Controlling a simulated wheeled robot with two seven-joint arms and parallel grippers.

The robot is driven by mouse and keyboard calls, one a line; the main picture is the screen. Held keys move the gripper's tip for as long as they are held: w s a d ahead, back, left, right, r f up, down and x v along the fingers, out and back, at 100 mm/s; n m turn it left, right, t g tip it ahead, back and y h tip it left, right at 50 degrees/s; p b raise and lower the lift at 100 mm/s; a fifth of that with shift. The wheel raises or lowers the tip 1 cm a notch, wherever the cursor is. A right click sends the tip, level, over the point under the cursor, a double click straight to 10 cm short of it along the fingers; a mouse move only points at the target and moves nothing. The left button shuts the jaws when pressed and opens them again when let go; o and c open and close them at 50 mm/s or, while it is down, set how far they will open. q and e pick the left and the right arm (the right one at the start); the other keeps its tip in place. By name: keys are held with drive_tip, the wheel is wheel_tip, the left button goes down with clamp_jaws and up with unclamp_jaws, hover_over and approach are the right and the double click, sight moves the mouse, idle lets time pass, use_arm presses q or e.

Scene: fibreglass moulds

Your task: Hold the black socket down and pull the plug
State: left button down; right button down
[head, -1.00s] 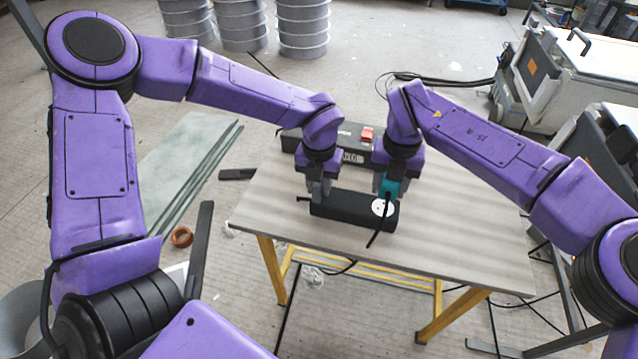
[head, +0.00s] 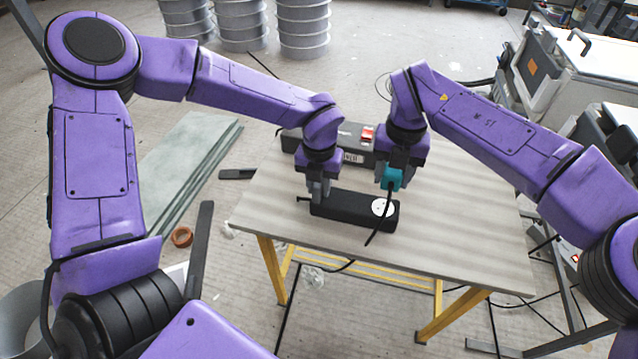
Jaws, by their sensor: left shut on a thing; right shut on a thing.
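The black socket (head: 345,211) is a long block lying on the table, with a round white outlet face (head: 383,207) at its right end. My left gripper (head: 318,196) is shut on the socket's left part from above. The teal plug (head: 390,179) with a black cable is in my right gripper (head: 390,174), which is shut on it. The plug is above the white outlet face and looks apart from it. The cable hangs down in front of the socket's right end. The fingertips are partly hidden.
The table (head: 450,230) has a wood-look top on yellow legs (head: 272,268), with free room to the right. A dark box with a red switch (head: 367,134) stands behind the grippers. Grey ribbed cylinders (head: 303,28) and green-grey sheets (head: 185,160) are on the floor.

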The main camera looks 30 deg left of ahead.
drive_tip(key=shift+r, duration=1.5)
use_arm(q)
drive_tip(key=c, duration=0.8)
unclamp_jaws()
drive_tip(key=shift+r, duration=0.1)
wheel_tip(320, 180, up, 12)
drive_tip(key=shift+f, duration=0.1)
drive_tip(key=shift+s, duration=0.1)
use_arm(e)
drive_tip(key=shift+f, duration=0.1)
